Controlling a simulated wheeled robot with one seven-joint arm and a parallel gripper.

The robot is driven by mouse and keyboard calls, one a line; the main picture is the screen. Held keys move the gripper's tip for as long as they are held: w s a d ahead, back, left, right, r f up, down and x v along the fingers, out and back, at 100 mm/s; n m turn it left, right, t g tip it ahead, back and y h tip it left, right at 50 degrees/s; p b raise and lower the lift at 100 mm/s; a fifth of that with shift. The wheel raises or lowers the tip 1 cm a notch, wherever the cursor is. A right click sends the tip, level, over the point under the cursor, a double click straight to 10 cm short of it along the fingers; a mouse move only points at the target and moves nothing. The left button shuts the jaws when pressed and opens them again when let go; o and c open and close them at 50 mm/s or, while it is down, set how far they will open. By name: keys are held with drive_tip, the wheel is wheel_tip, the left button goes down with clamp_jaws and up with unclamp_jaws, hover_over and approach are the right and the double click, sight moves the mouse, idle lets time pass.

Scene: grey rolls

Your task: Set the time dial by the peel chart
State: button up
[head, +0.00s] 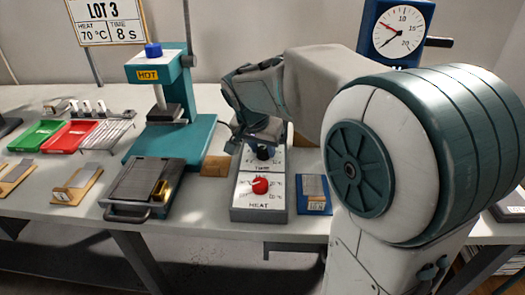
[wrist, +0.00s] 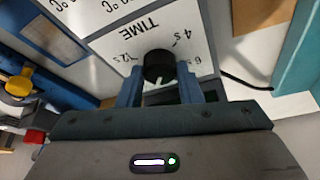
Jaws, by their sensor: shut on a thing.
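The peel chart (head: 108,22) at the upper left reads LOT 3, heat 70 °C, time 8 s. The control box (head: 234,213) stands on the bench with a black time dial (head: 264,153) at its back and a red heat dial (head: 260,186) in front. My gripper (wrist: 160,84) is shut on the time dial, one finger on each side of it. In the wrist view the dial's white pointer points down and slightly left, toward my palm. Marks 4 s, 6 s and 12 s show around it; the marks on the palm side are hidden by my gripper.
A teal press (head: 170,140) with a HOT label stands left of the box, with a dark ribbed plate (head: 147,183) in front. A blue gauge (head: 399,30) stands behind my arm.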

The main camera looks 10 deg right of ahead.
drive_tip(key=m+g, duration=0.1)
drive_tip(key=m, duration=0.2)
drive_tip(key=m+g+h+b, duration=0.1)
drive_tip(key=m, duration=0.2)
drive_tip(key=shift+w+a+m+h, duration=0.15)
drive_tip(key=shift+m+h, duration=0.15)
drive_tip(key=m+g, duration=0.1)
drive_tip(key=m, duration=0.2)
drive_tip(key=shift+w+r+p, duration=0.1)
drive_tip(key=shift+p, duration=0.2)
drive_tip(key=shift+w+m+g+p, duration=0.1)
drive_tip(key=shift+m+g+p, duration=0.65)
drive_tip(key=shift+m, duration=1.35)
drive_tip(key=shift+g, duration=0.25)
drive_tip(key=o, duration=1)
drive_tip(key=shift+c, duration=0.2)
drive_tip(key=p+v, duration=0.3)
drive_tip(key=v, duration=1)
drive_tip(key=shift+r, duration=0.3)
